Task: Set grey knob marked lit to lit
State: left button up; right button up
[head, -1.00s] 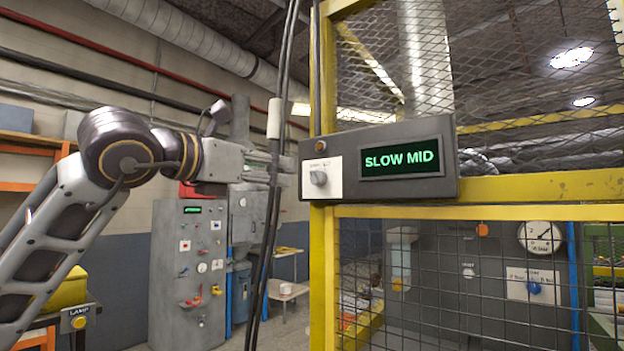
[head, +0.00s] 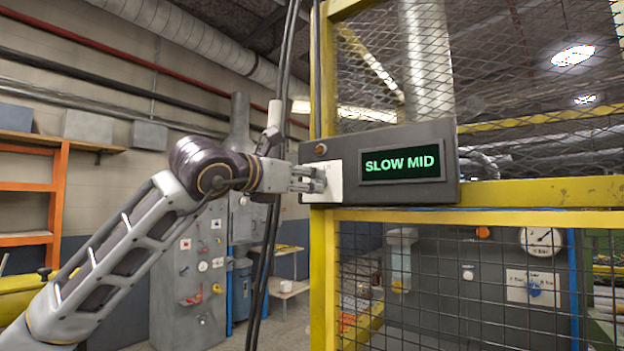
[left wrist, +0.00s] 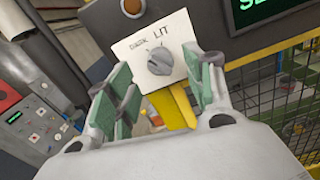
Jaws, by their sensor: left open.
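The grey knob (left wrist: 160,62) sits on a white plate (left wrist: 128,48) with LIT printed at its upper right and a smaller, blurred word at upper left. I cannot tell exactly which mark the knob points to. My left gripper (head: 322,179) is open in front of the plate (head: 337,185), and its fingers hide the knob in the head view. In the left wrist view the gripper's green-padded fingers (left wrist: 160,80) stand on either side below the knob, with the knob between their tips. I see no clear contact. My right gripper is not in view.
The dark control box (head: 300,180) carries a display (head: 401,163) reading SLOW MID and an amber button (head: 320,149). It is fixed to a yellow mesh guard (head: 325,270). Black cables (head: 264,262) hang just left of the box. A grey cabinet (head: 180,290) stands behind my arm.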

aim_at(313, 181)
pick_arm(q)
jog(key=shift+x, duration=1.8)
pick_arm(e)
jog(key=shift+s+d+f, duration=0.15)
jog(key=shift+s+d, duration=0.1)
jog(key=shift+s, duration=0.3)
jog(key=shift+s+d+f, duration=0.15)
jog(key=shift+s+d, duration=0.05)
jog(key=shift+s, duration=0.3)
pick_arm(q)
jog(key=shift+c, duration=0.3)
jog(key=c, duration=1)
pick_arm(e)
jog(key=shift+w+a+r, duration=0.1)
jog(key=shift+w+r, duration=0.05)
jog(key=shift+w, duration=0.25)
